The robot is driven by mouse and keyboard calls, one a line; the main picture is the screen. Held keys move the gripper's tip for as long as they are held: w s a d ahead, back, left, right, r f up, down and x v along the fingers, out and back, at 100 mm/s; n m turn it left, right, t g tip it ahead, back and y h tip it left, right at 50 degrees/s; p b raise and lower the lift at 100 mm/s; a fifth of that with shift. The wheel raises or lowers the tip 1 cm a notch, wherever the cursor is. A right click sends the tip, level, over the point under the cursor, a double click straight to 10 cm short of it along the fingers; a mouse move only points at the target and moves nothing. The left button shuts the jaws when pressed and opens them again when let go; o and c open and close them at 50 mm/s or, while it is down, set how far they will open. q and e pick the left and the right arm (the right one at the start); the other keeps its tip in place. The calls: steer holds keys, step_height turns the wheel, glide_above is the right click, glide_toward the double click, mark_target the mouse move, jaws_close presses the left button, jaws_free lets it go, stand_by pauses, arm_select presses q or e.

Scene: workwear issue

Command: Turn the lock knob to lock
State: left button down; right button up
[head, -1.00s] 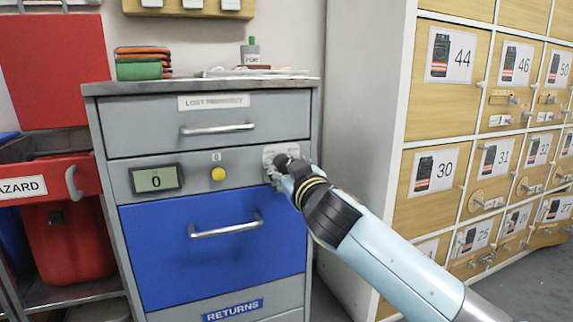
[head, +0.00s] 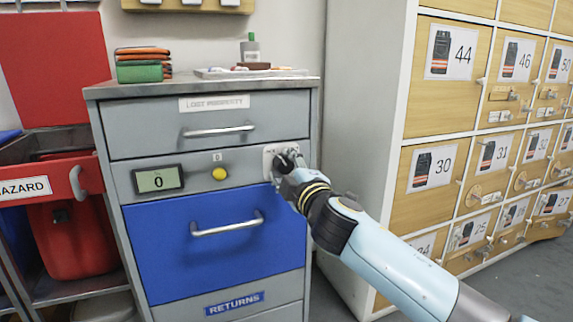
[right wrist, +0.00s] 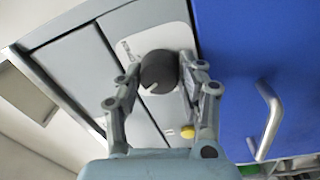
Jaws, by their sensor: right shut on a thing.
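The lock knob (right wrist: 158,72) is a dark round knob with a pale pointer mark, on a light plate (right wrist: 122,45) in the right wrist view. In the head view the plate (head: 270,152) is at the upper right of the grey cabinet's control panel, and the knob is mostly hidden by my gripper. My right gripper (head: 288,160) is shut on the knob. In the right wrist view its fingers (right wrist: 160,80) stand on either side of the knob. My left gripper is not in view.
The grey cabinet has a display (head: 157,180) reading 0, a yellow button (head: 219,174) and a blue RETURNS drawer front (head: 170,240) with a bar handle (head: 228,226). Numbered lockers (head: 445,90) stand to the right. A red HAZARD drawer (head: 60,178) is at the left.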

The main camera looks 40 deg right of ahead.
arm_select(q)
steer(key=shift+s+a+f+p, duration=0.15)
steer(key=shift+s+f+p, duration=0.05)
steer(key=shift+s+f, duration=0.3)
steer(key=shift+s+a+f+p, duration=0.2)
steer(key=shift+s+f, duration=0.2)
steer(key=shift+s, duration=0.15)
arm_select(e)
steer(key=shift+f+n, duration=0.15)
steer(key=shift+n, duration=1.65)
steer(key=o, duration=1.1)
steer(key=shift+o, duration=0.2)
steer(key=shift+s, duration=0.15)
steer(key=v, duration=1.1)
steer(key=shift+s, duration=0.35)
steer(key=shift+a, duration=0.1)
